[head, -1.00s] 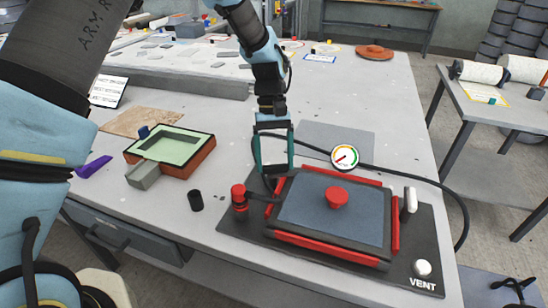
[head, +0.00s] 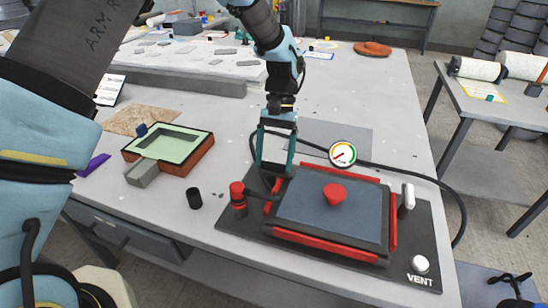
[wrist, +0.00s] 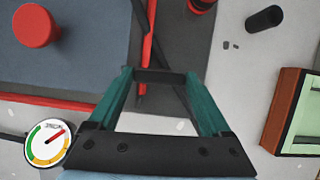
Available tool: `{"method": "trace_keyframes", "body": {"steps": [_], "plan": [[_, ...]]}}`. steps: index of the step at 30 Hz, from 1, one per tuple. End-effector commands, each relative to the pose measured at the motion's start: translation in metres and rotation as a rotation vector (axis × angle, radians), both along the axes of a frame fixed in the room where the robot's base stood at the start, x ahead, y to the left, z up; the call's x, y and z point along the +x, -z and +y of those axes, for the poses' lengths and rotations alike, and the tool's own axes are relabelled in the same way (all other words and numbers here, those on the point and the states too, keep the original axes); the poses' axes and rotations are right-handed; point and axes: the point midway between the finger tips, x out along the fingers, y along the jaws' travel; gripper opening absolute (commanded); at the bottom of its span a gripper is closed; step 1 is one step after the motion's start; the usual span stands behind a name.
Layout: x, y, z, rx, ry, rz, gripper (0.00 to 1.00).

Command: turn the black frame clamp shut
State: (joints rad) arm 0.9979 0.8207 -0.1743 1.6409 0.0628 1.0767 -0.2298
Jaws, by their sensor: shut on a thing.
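A black base plate (head: 430,235) on the table carries a dark frame with a blue-grey panel (head: 310,210), a red centre knob (head: 335,194) and red edge bars. My gripper (head: 273,170) points down at the frame's back left corner. In the wrist view, its teal fingers stand apart with a dark bar (wrist: 159,76) between their tips. I take this bar for the black frame clamp, and my gripper is shut on it. The clamp's exact turn and its seating on the frame cannot be told.
A red-topped post (head: 238,193) stands close left of my gripper, and a white-topped lever (head: 408,197) stands at the right. A gauge (head: 342,154) and a black hose (head: 420,177) lie behind the frame. A green-lined mould (head: 175,146) and a black cylinder (head: 194,198) are leftward.

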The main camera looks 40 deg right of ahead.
Motion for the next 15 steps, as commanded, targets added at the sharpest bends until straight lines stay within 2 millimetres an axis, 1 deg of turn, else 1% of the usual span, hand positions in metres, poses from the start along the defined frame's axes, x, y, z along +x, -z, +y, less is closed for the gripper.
{"method": "trace_keyframes", "body": {"steps": [7,8,12,15], "plan": [[0.0007,-0.0005,-0.0006,-0.002,0.000,-0.002,0.27],[0.0007,-0.0005,-0.0006,-0.002,-0.001,-0.002,0.86],[0.0005,-0.0004,-0.0004,-0.001,-0.001,-0.001,1.00],[0.0003,-0.0003,-0.0003,-0.001,-0.001,-0.001,1.00]]}}
